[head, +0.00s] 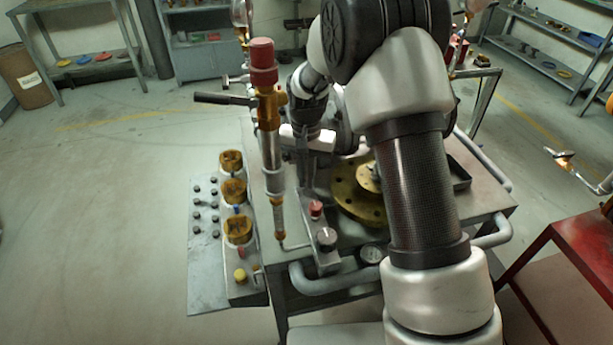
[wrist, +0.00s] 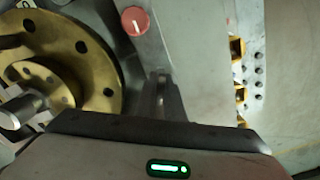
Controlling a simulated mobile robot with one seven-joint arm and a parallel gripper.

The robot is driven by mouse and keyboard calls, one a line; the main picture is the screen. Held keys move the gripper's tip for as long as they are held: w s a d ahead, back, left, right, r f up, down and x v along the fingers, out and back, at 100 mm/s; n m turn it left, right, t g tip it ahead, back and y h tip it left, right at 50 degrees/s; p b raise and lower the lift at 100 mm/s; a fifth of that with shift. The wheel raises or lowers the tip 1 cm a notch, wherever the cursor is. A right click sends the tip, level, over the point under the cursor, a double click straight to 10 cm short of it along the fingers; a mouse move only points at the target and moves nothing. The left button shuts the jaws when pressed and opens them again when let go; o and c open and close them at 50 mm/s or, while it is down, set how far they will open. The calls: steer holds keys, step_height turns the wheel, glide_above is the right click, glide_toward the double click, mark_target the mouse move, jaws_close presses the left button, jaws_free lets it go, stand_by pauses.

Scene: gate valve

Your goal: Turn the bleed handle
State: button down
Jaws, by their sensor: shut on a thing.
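My gripper (wrist: 162,88) is shut on a small, thin grey part between its fingers, which I take to be the bleed handle; the fingers cover most of it. In the wrist view the fingers stand over a grey metal panel (wrist: 200,50), just below a red knob (wrist: 135,20). The fingertips are hard to make out there.
A brass flange (wrist: 75,45) lies left of the fingers in the wrist view. A tall brass cylinder with a red cap (head: 262,55) and a black side lever (head: 225,99) stands close left of my wrist. Yellow valve blocks (head: 235,192) line the cart's left side.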

steer(key=n, duration=0.6)
steer(key=shift+n+p, duration=0.3)
steer(key=shift+p, duration=0.1)
stand_by(0.4)
steer(key=c, duration=1.9)
jaws_free()
steer(key=shift+r, duration=0.1)
step_height(320, 180, up, 17)
steer(key=p, duration=0.2)
steer(key=shift+r, duration=0.15)
